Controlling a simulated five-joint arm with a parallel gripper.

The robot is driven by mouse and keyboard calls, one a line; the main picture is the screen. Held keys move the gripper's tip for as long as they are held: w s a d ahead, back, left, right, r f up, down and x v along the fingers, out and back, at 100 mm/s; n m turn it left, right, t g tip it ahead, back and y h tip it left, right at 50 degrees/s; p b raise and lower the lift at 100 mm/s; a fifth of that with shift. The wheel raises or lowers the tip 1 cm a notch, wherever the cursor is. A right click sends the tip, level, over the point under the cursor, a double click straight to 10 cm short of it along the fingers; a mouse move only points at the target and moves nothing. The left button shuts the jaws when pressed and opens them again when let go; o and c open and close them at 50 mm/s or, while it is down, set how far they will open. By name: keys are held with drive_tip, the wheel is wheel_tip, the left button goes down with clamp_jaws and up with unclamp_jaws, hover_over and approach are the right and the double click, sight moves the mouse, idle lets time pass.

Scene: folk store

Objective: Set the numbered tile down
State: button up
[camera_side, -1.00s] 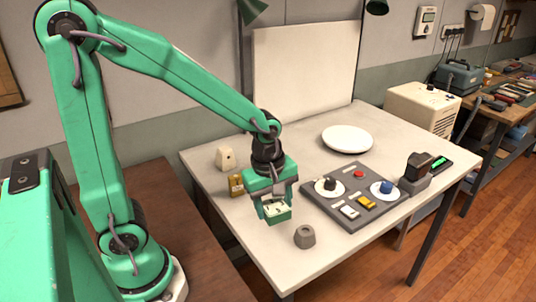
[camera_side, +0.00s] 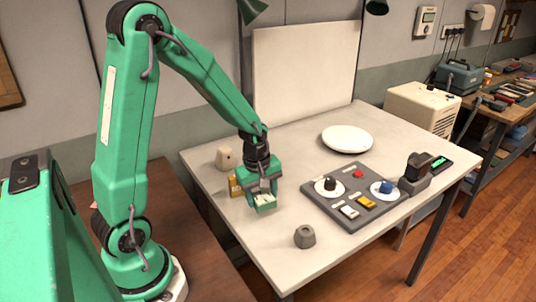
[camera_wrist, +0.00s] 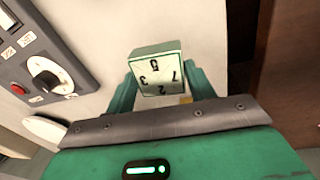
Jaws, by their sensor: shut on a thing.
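My gripper (camera_side: 262,197) is shut on the numbered tile (camera_side: 265,205) and holds it over the left part of the pale table (camera_side: 310,150). In the wrist view the tile (camera_wrist: 158,80) sits between the two green fingers of my gripper (camera_wrist: 160,88). Its pale face has a green edge and dark digits that look like 5, 3, 7 and 2, seen turned over. I cannot tell how much room is between the tile and the tabletop.
A grey panel (camera_side: 347,215) with dials, switches and a red button lies to the right. A grey holed block (camera_side: 305,237) stands near the front edge. A yellow object (camera_side: 235,186), a cream block (camera_side: 225,158) and a white plate (camera_side: 347,139) are also on the table.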

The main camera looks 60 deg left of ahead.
sight(262, 204)
drive_tip(key=shift+f, duration=0.15)
drive_tip(key=shift+f, duration=1.85)
drive_tip(key=shift+f, duration=0.15)
drive_tip(key=o, duration=1.1)
drive_tip(key=shift+r, duration=0.2)
drive_tip(key=shift+s+d+r, duration=0.1)
drive_tip(key=shift+s+r, duration=0.15)
drive_tip(key=shift+r, duration=1.7)
drive_tip(key=shift+s+r, duration=0.2)
drive_tip(key=shift+r, duration=1.8)
drive_tip(key=shift+s+d+r, duration=0.1)
drive_tip(key=shift+s+r, duration=0.15)
drive_tip(key=shift+r, duration=1.7)
